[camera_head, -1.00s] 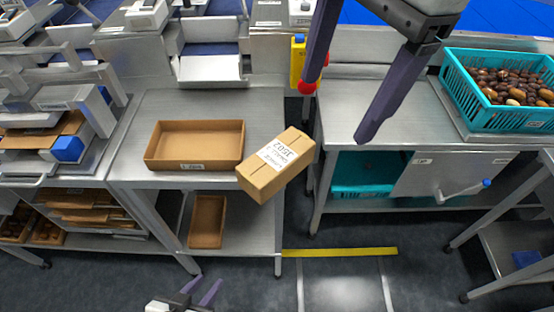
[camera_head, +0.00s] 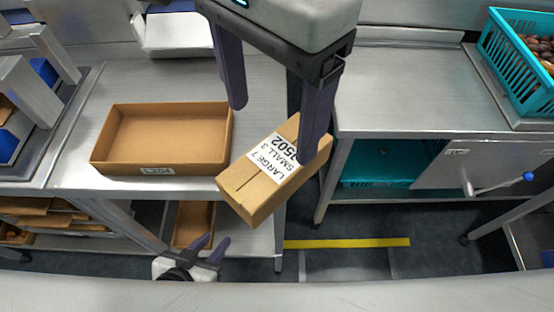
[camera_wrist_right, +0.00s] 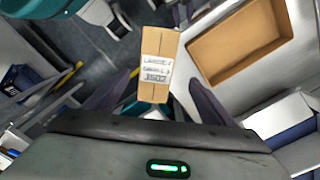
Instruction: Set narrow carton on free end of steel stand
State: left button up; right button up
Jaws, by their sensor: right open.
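The narrow carton (camera_head: 268,172) is a closed brown box with a white printed label. It sits askew at the right front corner of the steel stand (camera_head: 255,92), jutting past the edge. An open brown tray (camera_head: 160,140) occupies the stand's left part. My right gripper (camera_head: 274,132) is open above the carton; one finger overlaps the carton in the head view, and contact cannot be told. In the right wrist view the carton (camera_wrist_right: 154,65) appears between the spread fingers, beyond their tips. My left gripper (camera_head: 212,241) is open and empty, low in front of the stand.
A steel counter (camera_head: 410,90) stands to the right across a narrow gap, with a teal crate (camera_head: 515,65) of dates on it. A smaller brown tray (camera_head: 192,222) lies on the stand's lower shelf. Yellow tape (camera_head: 345,243) marks the floor.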

aim_at(277, 156)
notch_tip(277, 156, down, 4)
jog(key=shift+s+f, duration=0.1)
jog(key=shift+s, duration=0.05)
jog(key=f, duration=0.5)
jog(key=shift+d+f, duration=0.1)
jog(key=shift+d, duration=0.3)
jog(key=c, duration=1.4)
jog(key=shift+c, duration=0.5)
jog(key=shift+r, duration=0.2)
